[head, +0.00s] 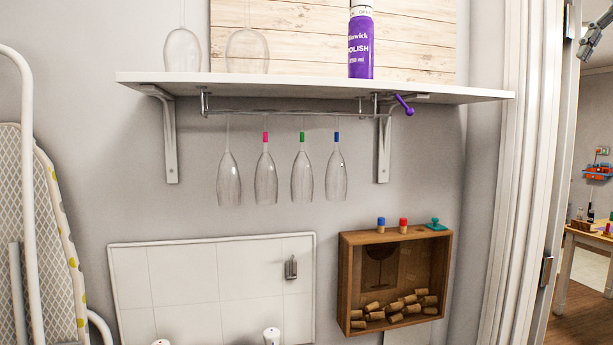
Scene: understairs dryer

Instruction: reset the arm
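Part of a grey metal gripper, seemingly my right gripper (586,46), shows at the upper right edge, in front of the doorway. It is small and cut off by the frame, so I cannot tell whether it is open or shut. It is apart from the shelf and everything on it. I see nothing of my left gripper. A purple-ended lever (403,104) sticks out at the right end of the metal rail (290,112) under the shelf; whether it is the task's arm I cannot tell.
Wine glasses (265,180) hang from the rail beneath the white shelf (300,88). A purple polish bottle (360,45) and two upturned glasses (247,50) stand on it. A wooden cork box (346,285) is below right; an ironing board (50,230) leans left.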

